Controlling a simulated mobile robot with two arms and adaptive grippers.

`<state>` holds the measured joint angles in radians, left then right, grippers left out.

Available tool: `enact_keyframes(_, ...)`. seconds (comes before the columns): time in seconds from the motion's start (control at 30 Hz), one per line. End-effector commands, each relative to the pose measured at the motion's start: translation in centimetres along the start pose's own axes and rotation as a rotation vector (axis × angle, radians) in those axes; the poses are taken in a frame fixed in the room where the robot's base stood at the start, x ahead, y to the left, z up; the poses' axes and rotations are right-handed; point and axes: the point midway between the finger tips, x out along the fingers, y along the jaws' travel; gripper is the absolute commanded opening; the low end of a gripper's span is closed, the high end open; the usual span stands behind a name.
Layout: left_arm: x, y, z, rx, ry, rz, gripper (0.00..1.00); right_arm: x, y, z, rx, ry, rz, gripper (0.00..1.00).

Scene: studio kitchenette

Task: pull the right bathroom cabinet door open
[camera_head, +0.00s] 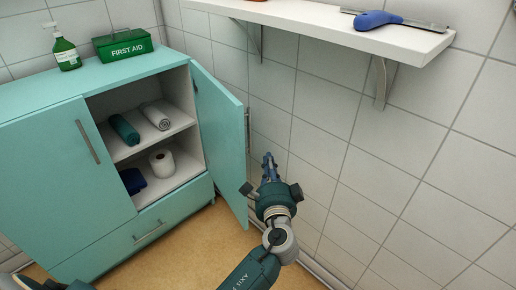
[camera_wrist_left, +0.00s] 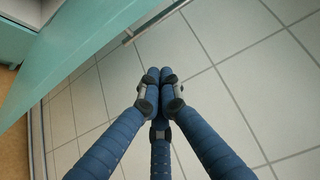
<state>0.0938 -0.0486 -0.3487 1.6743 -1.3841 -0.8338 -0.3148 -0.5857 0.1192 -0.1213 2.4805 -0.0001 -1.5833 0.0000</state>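The teal bathroom cabinet (camera_head: 160,218) stands at the left in the head view. Its right door (camera_head: 220,135) is swung wide open, out toward the wall, and the inside shows. A bar handle (camera_head: 247,130) is on the door's outer face; in the wrist view the handle (camera_wrist_left: 158,20) shows beyond the fingertips, with the door's edge (camera_wrist_left: 95,45) at upper left. My left gripper (camera_head: 268,160) is between the open door and the tiled wall, below and right of the handle and apart from it. Its fingertips (camera_wrist_left: 160,74) are together with nothing between them. My right gripper is not seen.
The shut left door (camera_head: 60,165) and a drawer (camera_head: 150,232) are beside the opening. Shelves hold rolled towels (camera_head: 156,117) and a paper roll (camera_head: 162,163). A soap bottle (camera_head: 66,52) and first aid box (camera_head: 123,46) stand on top. A wall shelf (camera_head: 340,22) juts out above.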

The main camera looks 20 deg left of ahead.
Motion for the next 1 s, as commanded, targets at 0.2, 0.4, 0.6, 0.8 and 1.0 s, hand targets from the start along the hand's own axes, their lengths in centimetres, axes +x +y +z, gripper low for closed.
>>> enact_keyframes(0.2,1.4,-0.2,-0.1,-0.029,0.016,-0.009,0.00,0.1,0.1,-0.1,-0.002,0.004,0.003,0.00)
enact_keyframes(0.4,5.4,-0.2,-0.1,-0.027,0.013,-0.009,0.00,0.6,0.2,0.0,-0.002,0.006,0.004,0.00)
enact_keyframes(0.6,9.1,-0.1,-0.2,-0.026,0.013,-0.008,0.00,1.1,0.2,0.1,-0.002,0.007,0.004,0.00)
enact_keyframes(0.8,8.3,-0.1,1.6,-0.026,0.013,-0.004,0.00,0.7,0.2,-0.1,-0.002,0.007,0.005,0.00)
enact_keyframes(1.0,7.3,-0.1,2.8,-0.027,0.013,-0.005,0.00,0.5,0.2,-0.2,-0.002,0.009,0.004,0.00)
